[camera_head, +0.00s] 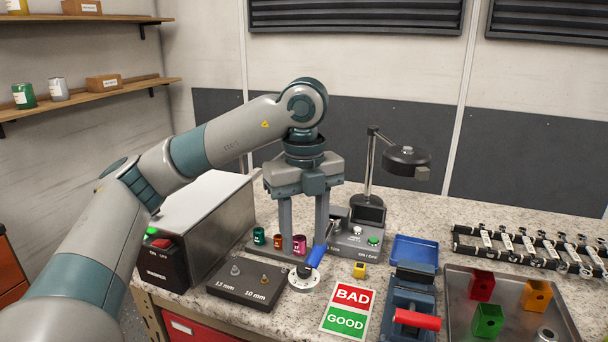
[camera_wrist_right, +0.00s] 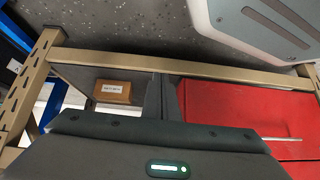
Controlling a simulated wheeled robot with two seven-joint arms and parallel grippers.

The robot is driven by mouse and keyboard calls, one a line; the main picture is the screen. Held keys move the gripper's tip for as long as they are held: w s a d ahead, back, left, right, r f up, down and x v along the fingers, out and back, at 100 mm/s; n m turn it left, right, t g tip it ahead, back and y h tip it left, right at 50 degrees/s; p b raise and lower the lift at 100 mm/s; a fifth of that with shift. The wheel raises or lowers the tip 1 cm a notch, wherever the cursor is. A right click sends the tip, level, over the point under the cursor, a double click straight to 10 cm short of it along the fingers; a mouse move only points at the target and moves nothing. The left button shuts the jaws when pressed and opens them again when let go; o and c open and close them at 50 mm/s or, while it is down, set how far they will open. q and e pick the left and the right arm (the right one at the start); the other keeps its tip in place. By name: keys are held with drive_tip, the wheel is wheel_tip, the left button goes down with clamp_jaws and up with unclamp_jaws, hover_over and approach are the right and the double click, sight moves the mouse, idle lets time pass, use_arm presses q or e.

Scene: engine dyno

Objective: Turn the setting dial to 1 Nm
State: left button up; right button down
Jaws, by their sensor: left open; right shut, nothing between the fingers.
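The setting dial (camera_head: 303,282) is a round white disc with marks around its edge and a dark knob on top, near the front of the bench in the head view. Its numbers are too small to read. My left gripper (camera_head: 304,246) points down above and behind the dial, its two grey fingers apart, with nothing seen held between them. A blue handle (camera_head: 317,255) shows beside its right finger, close to the dial. My right gripper (camera_wrist_right: 164,102) shows only in the right wrist view, shut and empty, away from the dial.
A black socket block (camera_head: 246,290) lies left of the dial; a GOOD/BAD card (camera_head: 347,309) lies right. Coloured cups (camera_head: 277,241) stand near the left fingers. A lamp (camera_head: 405,160) stands behind. The right wrist view shows a bench frame beam (camera_wrist_right: 200,67) and red drawer (camera_wrist_right: 235,105).

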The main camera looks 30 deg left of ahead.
use_arm(q)
wheel_tip(320, 180, up, 6)
wheel_tip(320, 180, up, 6)
hover_over(304, 267)
drive_tip(key=shift+f+p, duration=0.1)
drive_tip(key=shift+p, duration=0.25)
use_arm(e)
drive_tip(key=shift+s+d+f+g, duration=0.15)
drive_tip(key=shift+s+f, duration=0.15)
drive_tip(key=shift+s, duration=0.2)
drive_tip(key=shift+s+d+f+g, duration=0.15)
drive_tip(key=shift+s+f, duration=0.1)
drive_tip(key=shift+s, duration=0.25)
drive_tip(key=shift+w+a+r, duration=0.1)
drive_tip(key=shift+w+r, duration=0.05)
drive_tip(key=shift+w, duration=0.05)
use_arm(q)
drive_tip(key=shift+s+f, duration=0.1)
drive_tip(key=shift+s, duration=0.05)
use_arm(e)
drive_tip(key=shift+s, duration=0.1)
